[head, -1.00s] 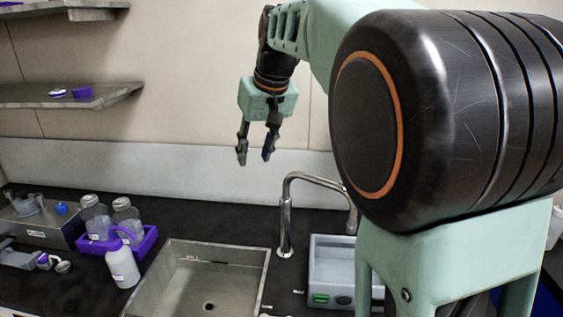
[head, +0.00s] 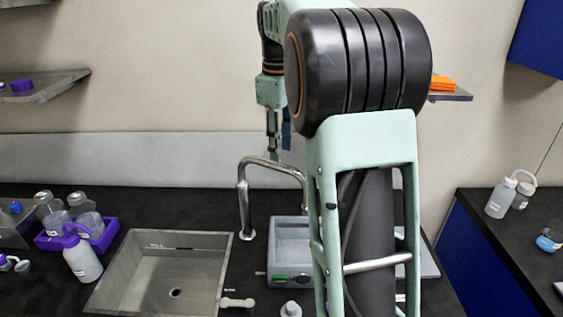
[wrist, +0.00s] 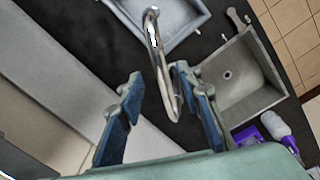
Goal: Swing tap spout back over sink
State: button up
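The metal tap (head: 244,205) stands upright behind the sink, right of its back corner. Its curved spout (head: 272,164) points right, over the grey device and away from the sink (head: 222,243). My gripper (head: 279,148) points down near and behind the spout, partly hidden by my arm. In the wrist view my gripper (wrist: 159,78) is open, its blue-padded fingers wide apart. The tap spout (wrist: 158,50) shows beyond and between the fingertips, closer to the right finger; contact cannot be told. The sink (wrist: 262,98) lies to the right.
A grey device (head: 290,228) sits right of the sink. A purple tray (head: 108,236) with bottles and a white bottle (head: 84,264) stand left of it. A white handle-like part (head: 238,302) lies at the sink's front right. A side bench (head: 520,225) is at the right.

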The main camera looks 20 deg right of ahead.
jog(key=shift+w+d+f, duration=0.1)
jog(key=shift+f, duration=2.25)
grip_shut()
